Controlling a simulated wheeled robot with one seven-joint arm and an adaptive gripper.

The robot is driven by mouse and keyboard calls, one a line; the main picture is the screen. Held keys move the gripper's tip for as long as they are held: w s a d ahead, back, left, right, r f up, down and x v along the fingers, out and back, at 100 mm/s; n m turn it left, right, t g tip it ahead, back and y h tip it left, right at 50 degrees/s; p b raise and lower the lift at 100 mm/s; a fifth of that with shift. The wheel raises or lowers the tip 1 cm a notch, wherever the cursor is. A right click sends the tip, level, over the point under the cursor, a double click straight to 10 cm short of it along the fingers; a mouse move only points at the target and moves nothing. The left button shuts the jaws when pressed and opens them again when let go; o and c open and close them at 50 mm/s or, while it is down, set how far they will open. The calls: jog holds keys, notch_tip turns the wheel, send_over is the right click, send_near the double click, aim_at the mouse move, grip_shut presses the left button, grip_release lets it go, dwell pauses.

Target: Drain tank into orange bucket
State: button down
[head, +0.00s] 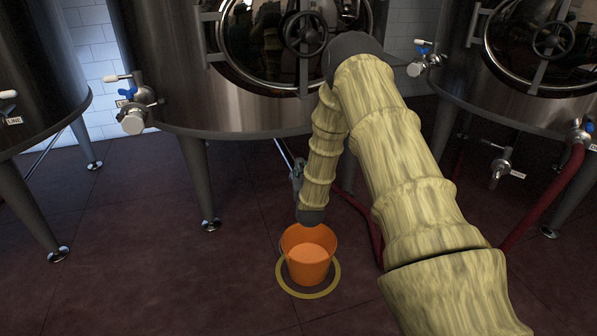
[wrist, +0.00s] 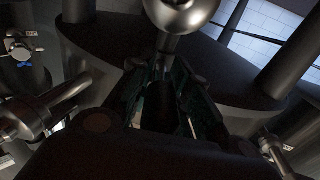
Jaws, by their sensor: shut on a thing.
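The orange bucket (head: 307,262) stands upright on the floor in the head view, inside a yellow ring (head: 335,285). Its inside looks lighter orange; I cannot tell if that is liquid. The middle steel tank (head: 225,105) stands on legs behind it. My gripper (head: 297,175) is under the tank's front, above and behind the bucket, partly hidden by my sleeved arm. In the wrist view my gripper (wrist: 166,82) is shut on the stem-like handle (wrist: 169,43) below a shiny round metal valve part (wrist: 182,12). The valve's outlet is hidden.
Tanks stand at left (head: 40,75) and right (head: 500,105). A side valve with a blue lever (head: 133,100) sticks out at the middle tank's left. Red hoses (head: 545,205) run on the right. The floor left of the bucket is clear.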

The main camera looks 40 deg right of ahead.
jog(key=c, duration=1.3)
grip_release()
jog(key=shift+a, duration=0.1)
jog(key=v, duration=1.2)
jog(key=shift+f, duration=0.1)
